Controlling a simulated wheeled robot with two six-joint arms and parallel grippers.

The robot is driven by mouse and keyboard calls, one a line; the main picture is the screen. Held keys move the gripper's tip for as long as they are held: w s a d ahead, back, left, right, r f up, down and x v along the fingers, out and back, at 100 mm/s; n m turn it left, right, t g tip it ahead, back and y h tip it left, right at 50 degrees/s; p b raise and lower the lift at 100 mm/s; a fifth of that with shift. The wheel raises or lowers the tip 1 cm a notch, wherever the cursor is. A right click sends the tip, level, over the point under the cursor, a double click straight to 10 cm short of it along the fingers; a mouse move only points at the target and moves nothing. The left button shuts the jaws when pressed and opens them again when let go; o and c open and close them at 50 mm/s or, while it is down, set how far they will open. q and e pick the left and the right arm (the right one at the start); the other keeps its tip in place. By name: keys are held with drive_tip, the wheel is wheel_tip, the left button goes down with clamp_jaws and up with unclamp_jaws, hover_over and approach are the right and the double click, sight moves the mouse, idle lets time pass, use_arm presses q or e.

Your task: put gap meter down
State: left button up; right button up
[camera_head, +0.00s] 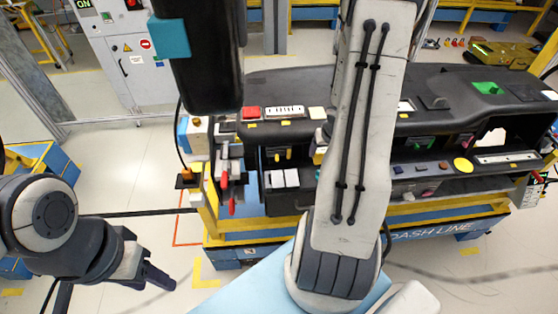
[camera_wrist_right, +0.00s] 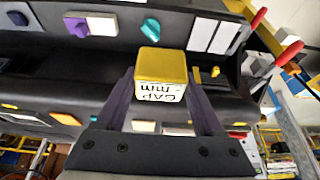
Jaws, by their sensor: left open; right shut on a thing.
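The gap meter (camera_wrist_right: 161,66) is a small yellow box with a white face reading "GAP mm". In the right wrist view it sits between the two dark fingers of my right gripper (camera_wrist_right: 161,92), which is shut on it. The dark dashboard module lies behind it in that view; I cannot tell whether the meter touches it. In the head view my right arm hides the right gripper. The dashboard module (camera_head: 450,97) rests on a blue and yellow stand in the head view. My left gripper (camera_head: 155,274) is open and empty at the lower left, over the floor, away from the dashboard.
Red-handled tools (camera_head: 224,182) hang at the stand's left end. A red block (camera_head: 251,112) and white switch panels (camera_head: 285,112) sit on the dashboard. A grey cabinet (camera_head: 127,62) stands at the back left. Floor is clear left of the stand.

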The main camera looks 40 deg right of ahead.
drive_tip(key=w+a+f+b, duration=0.3)
drive_tip(key=w+b, duration=0.1)
drive_tip(key=b, duration=0.1)
drive_tip(key=w+a+f+b, duration=0.3)
drive_tip(key=w+a+b, duration=0.1)
drive_tip(key=b, duration=0.1)
drive_tip(key=shift+a+f, duration=0.1)
drive_tip(key=shift+f, duration=0.3)
drive_tip(key=shift+w+a+b, duration=0.15)
drive_tip(key=shift+a+b, duration=0.05)
drive_tip(key=shift+b, duration=0.3)
wheel_tip(320, 180, down, 4)
drive_tip(key=b, duration=0.3)
drive_tip(key=shift+b, duration=0.3)
drive_tip(key=shift+f, duration=0.15)
drive_tip(key=o, duration=1.5)
